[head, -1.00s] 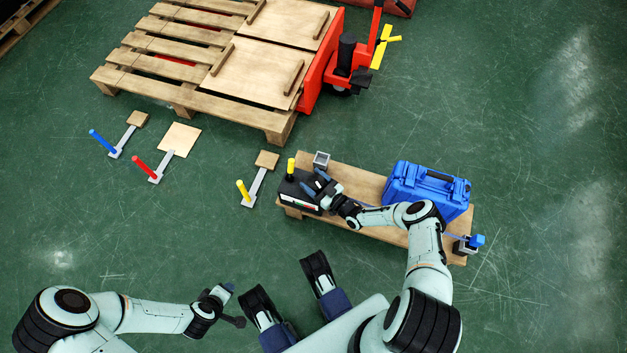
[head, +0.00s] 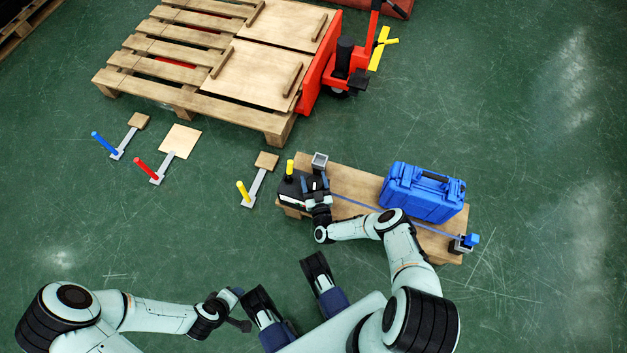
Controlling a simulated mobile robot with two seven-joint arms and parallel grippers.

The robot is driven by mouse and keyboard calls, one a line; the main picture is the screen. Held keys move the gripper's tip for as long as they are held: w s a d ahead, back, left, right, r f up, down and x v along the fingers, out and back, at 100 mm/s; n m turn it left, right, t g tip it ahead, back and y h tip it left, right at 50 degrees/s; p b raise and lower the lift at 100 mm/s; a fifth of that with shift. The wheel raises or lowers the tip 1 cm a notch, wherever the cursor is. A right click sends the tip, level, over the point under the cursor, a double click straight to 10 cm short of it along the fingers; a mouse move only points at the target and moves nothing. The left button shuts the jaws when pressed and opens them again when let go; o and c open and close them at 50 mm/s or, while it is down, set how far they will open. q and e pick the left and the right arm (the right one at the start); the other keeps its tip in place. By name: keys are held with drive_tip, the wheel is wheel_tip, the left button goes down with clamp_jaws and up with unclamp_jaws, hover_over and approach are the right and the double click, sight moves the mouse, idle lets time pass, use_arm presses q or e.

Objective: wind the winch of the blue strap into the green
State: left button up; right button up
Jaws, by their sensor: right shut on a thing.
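The winch (head: 289,189) is a dark box with a yellow knob on top, at the left end of a low wooden platform (head: 353,215). The blue strap (head: 355,203) runs from beside it, behind my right forearm, to a blue hook piece (head: 471,240) at the right end. My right gripper (head: 315,182) is at the winch's right side, shut on a small part that its fingers hide, probably the winch handle. A pale strip on the winch's front is partly covered, and its green cannot be made out. My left gripper (head: 236,306) is away over the floor; its jaws are unclear.
A blue case (head: 423,193) stands on the platform behind the strap. A grey square post (head: 319,161) is just behind the gripper. Levers with blue (head: 104,143), red (head: 146,168) and yellow (head: 243,192) handles are at left. A pallet (head: 190,93) and red pallet jack (head: 318,66) are behind.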

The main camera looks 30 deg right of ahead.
drive_tip(key=shift+h, duration=0.3)
drive_tip(key=o, duration=1)
drive_tip(key=shift+c, duration=0.2)
